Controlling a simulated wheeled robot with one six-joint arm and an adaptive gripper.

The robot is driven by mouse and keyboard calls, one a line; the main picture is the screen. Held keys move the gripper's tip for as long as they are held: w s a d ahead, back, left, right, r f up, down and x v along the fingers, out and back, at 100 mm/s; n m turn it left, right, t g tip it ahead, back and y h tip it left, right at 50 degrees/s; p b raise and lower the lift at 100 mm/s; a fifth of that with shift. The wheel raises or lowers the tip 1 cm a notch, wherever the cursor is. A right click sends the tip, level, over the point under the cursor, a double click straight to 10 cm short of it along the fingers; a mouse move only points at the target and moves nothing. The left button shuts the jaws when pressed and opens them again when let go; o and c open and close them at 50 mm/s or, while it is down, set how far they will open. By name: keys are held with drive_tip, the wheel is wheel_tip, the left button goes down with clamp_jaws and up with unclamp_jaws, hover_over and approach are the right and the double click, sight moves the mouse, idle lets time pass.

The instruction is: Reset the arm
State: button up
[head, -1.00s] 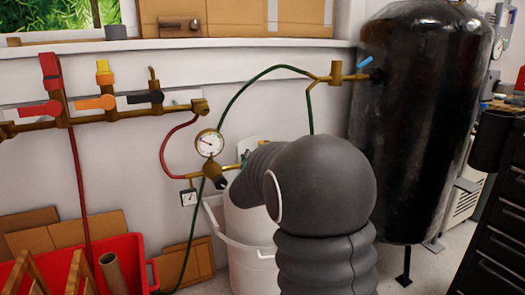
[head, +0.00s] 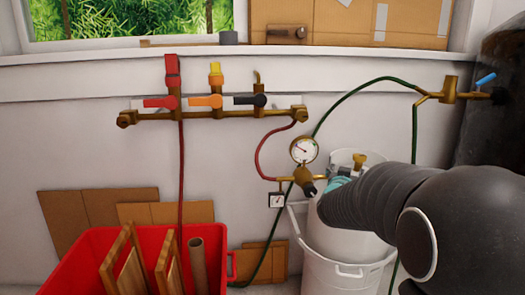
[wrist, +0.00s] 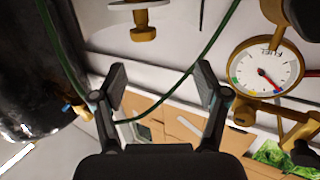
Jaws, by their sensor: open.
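My gripper (wrist: 161,82) is open in the wrist view, its two dark fingers spread wide with nothing held between them. A green hose (wrist: 214,42) curves across behind the fingers; whether it touches them I cannot tell. In the head view my arm reaches in from the right, in front of the white container (head: 340,235), and its own links hide the gripper. The round pressure gauge (head: 304,150) is left of the arm; a dial gauge is close on the right in the wrist view (wrist: 265,75).
A brass manifold (head: 210,113) with red, orange and black handles is on the wall. The red bin (head: 75,262) with boards stands lower left. A dark tank (head: 492,110) is at the right; its blue-handled valve (head: 486,79) joins the green hose.

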drive_tip(key=s+a+n+g+y+p, duration=0.1)
drive_tip(key=s+a+n+g+y, duration=0.25)
drive_tip(key=s+a+y, duration=0.65)
drive_tip(key=s+a+f+g, duration=0.1)
drive_tip(key=s+f+g, duration=0.1)
drive_tip(key=s, duration=0.7)
drive_tip(key=s+a+f+n+g+h+p, duration=0.1)
drive_tip(key=s+f+g, duration=0.1)
drive_tip(key=s, duration=0.8)
drive_tip(key=s+a+f+n+g+h, duration=0.1)
drive_tip(key=s+f+g, duration=0.1)
drive_tip(key=s, duration=0.7)
drive_tip(key=shift+s+a+f, duration=0.15)
drive_tip(key=shift+a, duration=0.25)
drive_tip(key=shift+g, duration=0.25)
